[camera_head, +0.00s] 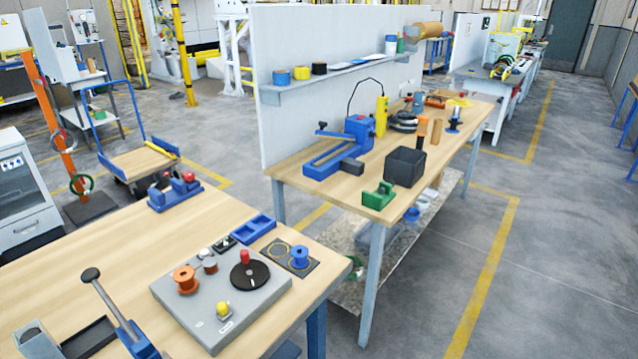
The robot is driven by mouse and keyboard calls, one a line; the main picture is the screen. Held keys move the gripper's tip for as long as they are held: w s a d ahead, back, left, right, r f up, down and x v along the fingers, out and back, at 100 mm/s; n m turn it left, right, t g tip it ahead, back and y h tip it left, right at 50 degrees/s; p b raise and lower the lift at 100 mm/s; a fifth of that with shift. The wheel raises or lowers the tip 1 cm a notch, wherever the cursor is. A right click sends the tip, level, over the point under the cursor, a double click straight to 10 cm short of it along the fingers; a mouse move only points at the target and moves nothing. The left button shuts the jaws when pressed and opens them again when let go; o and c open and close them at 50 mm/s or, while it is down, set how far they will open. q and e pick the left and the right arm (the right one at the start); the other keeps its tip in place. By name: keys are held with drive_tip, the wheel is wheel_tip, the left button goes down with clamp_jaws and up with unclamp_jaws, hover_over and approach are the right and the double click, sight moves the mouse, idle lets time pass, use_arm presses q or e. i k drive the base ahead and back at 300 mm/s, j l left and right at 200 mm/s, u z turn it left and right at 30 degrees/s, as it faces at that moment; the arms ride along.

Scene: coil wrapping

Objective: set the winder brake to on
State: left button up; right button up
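A grey winder plate (222,313) lies on the near wooden table. On it stand a copper-coloured spool (186,280), a small dark-topped post (210,265) and a black disc (250,275) with a red knob (244,257). A small yellow knob (223,309) sits near the plate's front edge, with a pale label beside it. I cannot tell which part is the brake or how it is set. Neither of my grippers is in view.
A blue tray (251,229) and a dark mat (290,258) with a blue spool lie behind the plate. The table's left middle is clear.

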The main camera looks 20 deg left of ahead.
sight(225, 313)
drive_tip(key=u, duration=1.15)
drive_tip(key=k+j+z, duration=0.1)
drive_tip(key=k, duration=0.45)
drive_tip(key=i, duration=0.5)
